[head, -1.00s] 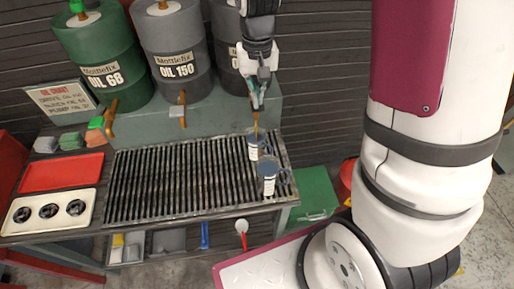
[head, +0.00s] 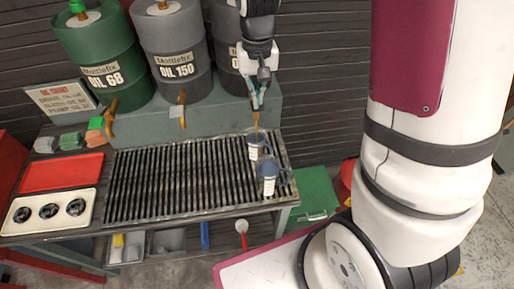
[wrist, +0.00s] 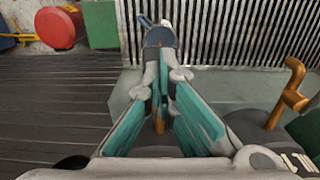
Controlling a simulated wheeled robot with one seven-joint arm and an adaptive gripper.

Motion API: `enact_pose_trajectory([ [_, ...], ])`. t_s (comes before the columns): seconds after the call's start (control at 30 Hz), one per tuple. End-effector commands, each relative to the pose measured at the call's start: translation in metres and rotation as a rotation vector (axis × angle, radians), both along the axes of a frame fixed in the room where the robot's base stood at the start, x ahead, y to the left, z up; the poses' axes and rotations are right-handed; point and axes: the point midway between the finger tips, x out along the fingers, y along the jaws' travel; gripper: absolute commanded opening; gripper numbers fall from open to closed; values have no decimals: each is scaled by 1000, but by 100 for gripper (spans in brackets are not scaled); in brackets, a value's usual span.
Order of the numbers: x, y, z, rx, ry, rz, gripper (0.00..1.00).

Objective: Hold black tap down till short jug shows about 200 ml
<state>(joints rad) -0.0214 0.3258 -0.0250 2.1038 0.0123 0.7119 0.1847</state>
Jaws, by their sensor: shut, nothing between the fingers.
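My gripper (head: 257,103) is shut and empty, its fingers pointing down in front of the third, dark drum (head: 226,55) at the right. An amber tap or thin stream (head: 257,132) shows just below the fingertips; I cannot tell which. A jug (head: 253,148) stands under it on the slatted grate, and another jug (head: 269,185) stands nearer me. In the wrist view, the teal fingers (wrist: 164,78) hide most of the tap (wrist: 158,126), and a grey jug (wrist: 160,38) shows beyond them. The oil level cannot be read.
A green drum (head: 93,50) and a grey drum (head: 172,45) stand to the left, with amber taps. A red tray (head: 61,173) and a cream tray (head: 30,214) lie left of the grate (head: 175,180). A green box (head: 314,194) stands on the right.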

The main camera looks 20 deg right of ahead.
Motion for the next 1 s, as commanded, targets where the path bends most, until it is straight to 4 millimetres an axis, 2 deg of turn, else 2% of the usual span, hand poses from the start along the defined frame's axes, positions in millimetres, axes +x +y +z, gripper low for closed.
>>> enact_pose_trajectory([
  [0.57,-1,0,1,0,1,0,0],
  [1.0,-2,0,56,0,-1,0,0],
])
